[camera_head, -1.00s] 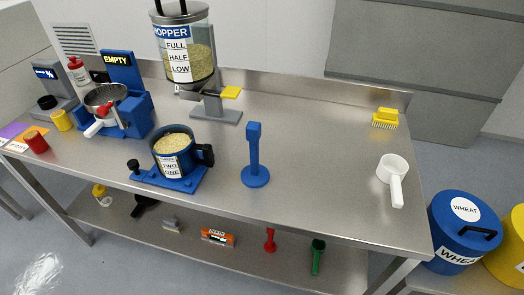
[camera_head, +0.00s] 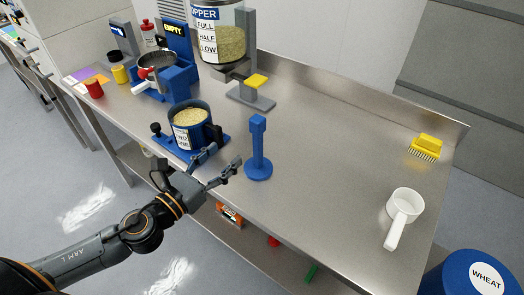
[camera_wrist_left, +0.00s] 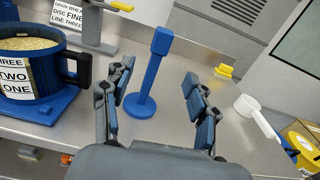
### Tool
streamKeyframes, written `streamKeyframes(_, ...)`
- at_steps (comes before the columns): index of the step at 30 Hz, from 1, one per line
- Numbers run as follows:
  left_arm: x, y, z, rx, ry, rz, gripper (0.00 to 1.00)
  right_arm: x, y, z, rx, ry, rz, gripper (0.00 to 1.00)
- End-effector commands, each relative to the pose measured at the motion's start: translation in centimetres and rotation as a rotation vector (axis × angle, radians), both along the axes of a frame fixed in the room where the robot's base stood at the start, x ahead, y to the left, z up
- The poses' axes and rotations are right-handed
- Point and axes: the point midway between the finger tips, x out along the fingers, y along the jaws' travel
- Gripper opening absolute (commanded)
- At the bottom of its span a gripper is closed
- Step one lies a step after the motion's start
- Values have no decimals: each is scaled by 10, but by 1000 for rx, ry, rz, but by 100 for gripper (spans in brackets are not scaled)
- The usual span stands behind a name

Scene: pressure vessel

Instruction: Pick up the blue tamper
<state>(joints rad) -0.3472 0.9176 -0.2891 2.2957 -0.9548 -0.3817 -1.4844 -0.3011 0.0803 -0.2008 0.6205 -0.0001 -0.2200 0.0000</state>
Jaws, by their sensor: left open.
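The blue tamper (camera_head: 257,150) stands upright on the steel table near its front edge, with a round base and a square-topped handle. My left gripper (camera_head: 224,163) is open and empty at the table's front edge, just left of the tamper in the head view. In the left wrist view the tamper (camera_wrist_left: 152,72) stands beyond the gap between the open fingers (camera_wrist_left: 160,95), nearer the left finger. I cannot see contact between them. My right gripper is in neither view.
A blue vessel of grain (camera_head: 189,125) on a blue base stands left of the tamper. The hopper (camera_head: 225,38) and its grey stand are behind. A white scoop (camera_head: 403,212) and a yellow brush (camera_head: 425,147) lie to the right. The table between is clear.

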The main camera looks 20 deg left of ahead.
Motion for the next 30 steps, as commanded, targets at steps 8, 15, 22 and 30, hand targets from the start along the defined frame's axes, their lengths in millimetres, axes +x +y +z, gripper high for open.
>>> streamKeyframes(8,23,-11,7,30,-19,-14,58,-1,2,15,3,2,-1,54)
streamKeyframes(15,57,-23,7,26,-17,-13,58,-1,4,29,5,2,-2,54)
streamKeyframes(22,78,-31,4,27,-15,-13,58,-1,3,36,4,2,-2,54)
streamKeyframes(30,102,-37,6,24,-15,-11,58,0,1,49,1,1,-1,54)
